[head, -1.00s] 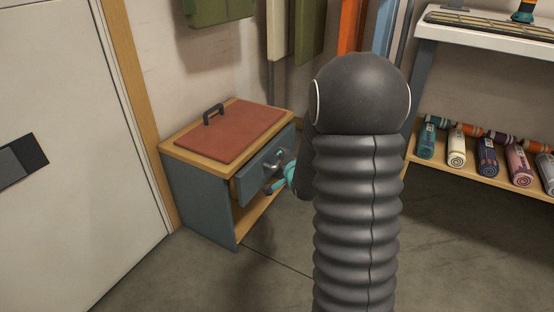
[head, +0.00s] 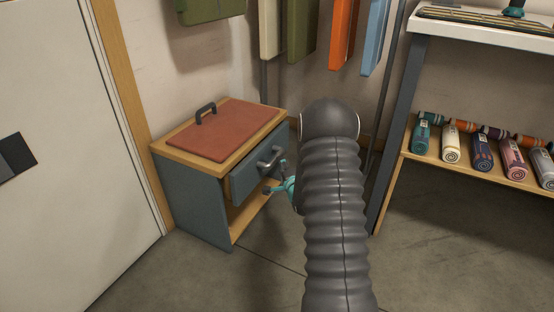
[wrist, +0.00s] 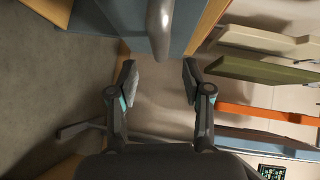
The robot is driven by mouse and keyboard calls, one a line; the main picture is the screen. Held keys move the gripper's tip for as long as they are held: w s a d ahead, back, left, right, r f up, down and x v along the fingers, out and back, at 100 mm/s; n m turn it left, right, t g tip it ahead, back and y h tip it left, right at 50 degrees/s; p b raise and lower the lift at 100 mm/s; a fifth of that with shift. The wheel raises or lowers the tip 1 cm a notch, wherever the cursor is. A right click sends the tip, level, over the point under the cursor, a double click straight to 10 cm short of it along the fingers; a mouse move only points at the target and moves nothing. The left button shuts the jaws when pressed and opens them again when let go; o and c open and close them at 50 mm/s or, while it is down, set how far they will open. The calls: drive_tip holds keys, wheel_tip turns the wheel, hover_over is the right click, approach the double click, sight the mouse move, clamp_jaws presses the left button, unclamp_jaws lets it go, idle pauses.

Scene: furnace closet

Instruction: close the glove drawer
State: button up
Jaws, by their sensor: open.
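The glove drawer (head: 247,180) is the blue-grey upper drawer of a small cabinet, and its front stands out a little from the body. Its grey bar handle (head: 270,158) shows clear of my fingers. My gripper (head: 277,180), with teal parts, is open just in front of the drawer, right of and below the handle; my arm hides part of it. In the wrist view, the handle (wrist: 160,28) lies beyond the two spread fingertips (wrist: 160,78), with the drawer front behind it. Nothing is between the fingers.
The cabinet (head: 190,195) has a red top panel (head: 222,130) with a dark handle, and an open lower shelf. A white door (head: 60,130) is at left. A rack (head: 480,175) with several rolled items stands at right. Grey floor is clear in front.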

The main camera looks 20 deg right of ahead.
drive_tip(key=w, duration=0.4)
drive_tip(key=w+d+f, duration=0.1)
drive_tip(key=w, duration=0.2)
clamp_jaws()
